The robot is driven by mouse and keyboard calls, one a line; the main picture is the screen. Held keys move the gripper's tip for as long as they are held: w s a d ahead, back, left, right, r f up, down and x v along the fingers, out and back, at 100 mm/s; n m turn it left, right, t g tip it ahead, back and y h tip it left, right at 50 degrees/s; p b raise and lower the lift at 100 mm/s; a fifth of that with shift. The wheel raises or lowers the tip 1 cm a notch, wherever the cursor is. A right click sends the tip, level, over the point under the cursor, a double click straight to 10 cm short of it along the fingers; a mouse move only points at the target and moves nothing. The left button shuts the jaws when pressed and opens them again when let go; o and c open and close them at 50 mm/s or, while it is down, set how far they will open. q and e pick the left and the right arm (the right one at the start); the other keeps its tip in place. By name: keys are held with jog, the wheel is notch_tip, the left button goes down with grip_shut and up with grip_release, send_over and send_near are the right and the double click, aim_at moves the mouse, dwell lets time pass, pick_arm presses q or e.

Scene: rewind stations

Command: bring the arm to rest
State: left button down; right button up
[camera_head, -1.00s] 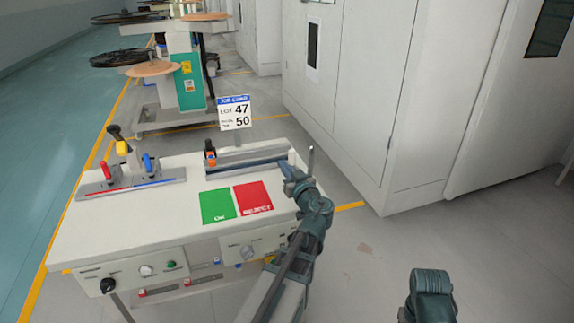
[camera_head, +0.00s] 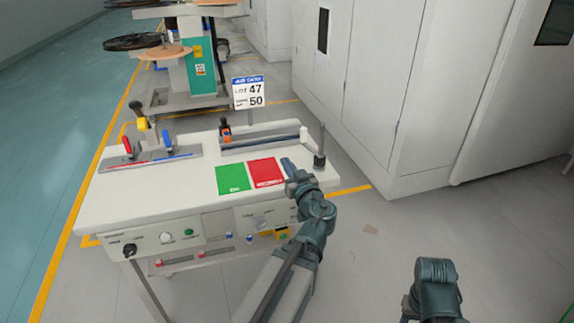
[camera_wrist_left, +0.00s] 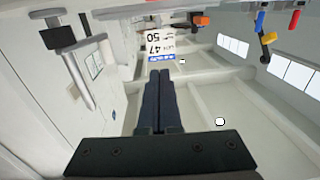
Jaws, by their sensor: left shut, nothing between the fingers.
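My left gripper (camera_head: 288,166) is at the right end of the white bench, just right of the red card. In the left wrist view its two dark fingers (camera_wrist_left: 160,100) lie together with nothing between them. The left arm comes up from the bottom middle of the head view, bent at the wrist. I cannot tell how high the fingertips are above the bench top. A link of my right arm shows at the lower right; its gripper is not in view.
The white bench (camera_head: 110,205) carries a green card (camera_head: 232,178), a red card (camera_head: 266,172), a lever block (camera_head: 150,158), a dark upright post (camera_head: 320,145) and a lot sign (camera_head: 248,92). White cabinets (camera_head: 365,80) stand behind right.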

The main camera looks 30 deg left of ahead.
dwell(0.3)
pick_arm(q)
jog(key=s+d+m+g+h+p, duration=0.3)
jog(key=d+p, duration=0.4)
jog(key=d, duration=0.4)
jog(key=s+d+m+g+h+p, duration=0.4)
jog(key=s+d+m+h+p, duration=0.1)
jog(key=d, duration=0.6)
jog(key=s+d+f+m+g+h+p, duration=0.1)
jog(key=s+d+m+g+h+p, duration=0.3)
jog(key=s+d+p, duration=0.4)
jog(key=d+m+h+p, duration=0.1)
jog(key=d+m, duration=0.1)
jog(key=d, duration=0.1)
jog(key=shift+d, duration=0.2)
jog(key=shift+w, duration=0.1)
